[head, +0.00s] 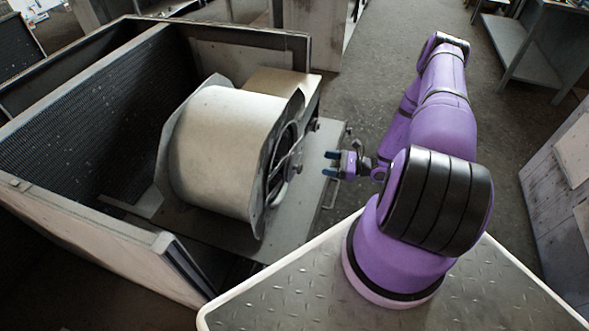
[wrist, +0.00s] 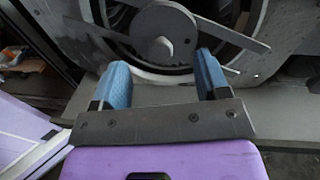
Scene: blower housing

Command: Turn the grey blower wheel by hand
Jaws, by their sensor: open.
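The blower housing (head: 222,140) is a pale drum-shaped scroll lying inside an open metal cabinet in the head view. The grey blower wheel (head: 284,155) sits in its round side opening, which faces my arm. In the wrist view the wheel's hub (wrist: 163,32) and flat bars across the opening show ahead of the fingers. My gripper (head: 330,164) is open and empty, with blue fingertips pointing at the opening. In the wrist view its two fingers (wrist: 160,78) stand apart below the hub. They appear clear of the wheel, with the exact gap hard to judge.
The cabinet's front wall (head: 90,238) and dark mesh panel (head: 100,105) lie left of the housing. A metal ledge (head: 318,190) extends below the opening. Open floor (head: 385,60) lies behind my arm. A workbench (head: 530,45) stands at upper right.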

